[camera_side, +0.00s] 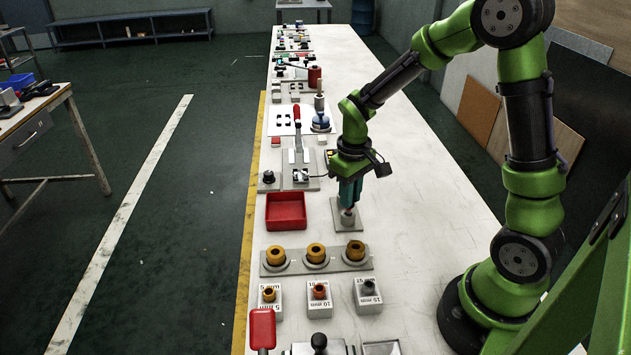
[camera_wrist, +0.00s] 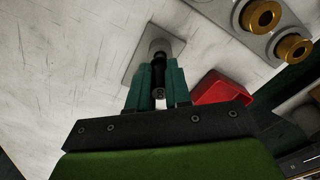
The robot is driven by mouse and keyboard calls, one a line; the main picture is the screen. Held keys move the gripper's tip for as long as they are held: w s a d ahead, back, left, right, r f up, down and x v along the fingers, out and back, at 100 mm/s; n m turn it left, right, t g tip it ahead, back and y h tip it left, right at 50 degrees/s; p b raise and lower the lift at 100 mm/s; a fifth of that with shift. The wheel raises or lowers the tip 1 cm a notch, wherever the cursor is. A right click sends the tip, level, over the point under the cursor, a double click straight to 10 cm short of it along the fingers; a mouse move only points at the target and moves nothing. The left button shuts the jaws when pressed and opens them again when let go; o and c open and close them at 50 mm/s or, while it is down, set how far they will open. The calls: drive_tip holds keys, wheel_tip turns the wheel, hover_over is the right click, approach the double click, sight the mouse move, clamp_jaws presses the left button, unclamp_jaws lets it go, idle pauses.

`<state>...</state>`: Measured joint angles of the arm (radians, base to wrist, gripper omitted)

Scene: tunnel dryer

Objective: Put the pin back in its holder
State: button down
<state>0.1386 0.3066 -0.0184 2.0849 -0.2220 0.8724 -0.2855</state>
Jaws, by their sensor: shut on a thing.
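My gripper (camera_side: 347,203) points down over a small grey round holder (camera_side: 348,219) on a flat grey square plate (camera_side: 373,227). In the wrist view my gripper's teal fingers (camera_wrist: 157,82) are shut on a dark pin (camera_wrist: 158,72). The pin's far end overlaps the grey holder (camera_wrist: 166,44) in that view. I cannot tell whether the tip is inside the holder or just above it. In the side view the fingers hide most of the pin.
A red tray (camera_side: 286,212) lies to the left of the plate. A grey rack (camera_side: 355,262) with brass rings stands in front, with several labelled blocks (camera_side: 368,302) nearer. A red-handled clamp (camera_side: 298,130) is behind. The bench's right side is clear.

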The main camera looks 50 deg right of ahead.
drive_tip(key=shift+f, duration=1.15)
drive_tip(key=c, duration=1)
unclamp_jaws()
wheel_tip(320, 180, up, 17)
drive_tip(key=shift+f, duration=0.1)
drive_tip(key=s+a+r+m+t, duration=0.1)
drive_tip(key=s+a+t, duration=0.1)
drive_tip(key=s+a, duration=0.1)
drive_tip(key=s+a+r+m+t+y, duration=0.1)
drive_tip(key=s+a+t, duration=0.1)
drive_tip(key=s, duration=0.2)
drive_tip(key=s+a+r+t+y, duration=0.1)
drive_tip(key=s+a+t, duration=0.2)
drive_tip(key=s, duration=0.1)
drive_tip(key=shift+s+a+r+m, duration=0.1)
drive_tip(key=shift+a+r+m, duration=0.15)
drive_tip(key=shift+a+m, duration=0.15)
